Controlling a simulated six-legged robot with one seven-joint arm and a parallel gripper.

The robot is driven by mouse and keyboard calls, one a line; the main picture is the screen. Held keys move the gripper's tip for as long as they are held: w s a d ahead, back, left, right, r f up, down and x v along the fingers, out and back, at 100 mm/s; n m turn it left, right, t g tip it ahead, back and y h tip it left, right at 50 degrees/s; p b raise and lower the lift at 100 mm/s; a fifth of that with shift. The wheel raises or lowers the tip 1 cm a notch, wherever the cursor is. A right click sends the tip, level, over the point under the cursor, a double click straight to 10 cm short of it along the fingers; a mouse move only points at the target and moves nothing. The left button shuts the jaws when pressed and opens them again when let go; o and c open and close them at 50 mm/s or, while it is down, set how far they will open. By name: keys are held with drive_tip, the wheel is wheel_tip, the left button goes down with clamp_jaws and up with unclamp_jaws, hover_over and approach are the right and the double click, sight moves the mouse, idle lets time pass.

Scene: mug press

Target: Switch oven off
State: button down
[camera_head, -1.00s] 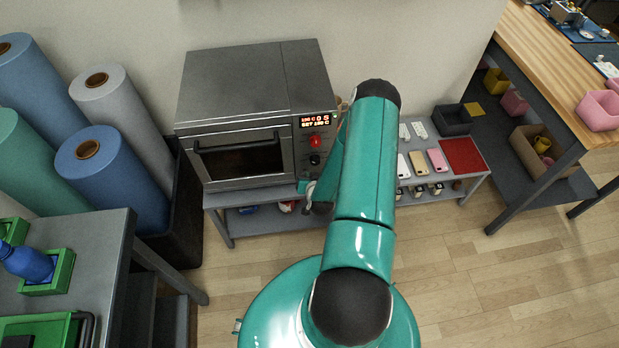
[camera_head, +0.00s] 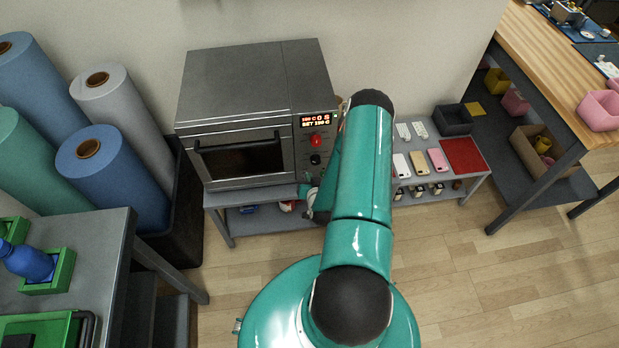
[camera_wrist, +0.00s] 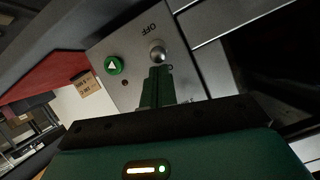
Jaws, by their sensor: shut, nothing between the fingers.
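The grey oven (camera_head: 250,95) stands on a low table with its door shut and its display lit red. On its front panel a red knob (camera_head: 316,140) and a black knob (camera_head: 315,159) show. In the wrist view the panel (camera_wrist: 128,62) carries the word OFF, a metal toggle switch (camera_wrist: 157,53) below it and a green button (camera_wrist: 114,66) with a white triangle. My gripper (camera_wrist: 158,72) is shut and empty, its fingertips close to the switch; whether they touch it I cannot tell. In the head view my arm hides the gripper's fingertips.
The low table (camera_head: 222,200) carries phones and a red mat (camera_head: 462,155) right of my arm. Fabric rolls (camera_head: 110,165) and a grey workbench (camera_head: 105,235) stand left. A wooden bench (camera_head: 545,50) stands right. Open floor (camera_head: 460,270) lies in front.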

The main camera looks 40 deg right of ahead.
drive_tip(key=shift+a+f+t, duration=0.1)
drive_tip(key=shift+f+t, duration=0.05)
drive_tip(key=shift+t, duration=0.15)
drive_tip(key=shift+s+a+f+h, duration=0.1)
drive_tip(key=shift+s+f+h, duration=0.25)
drive_tip(key=shift+f+h, duration=0.2)
drive_tip(key=shift+s+a, duration=0.1)
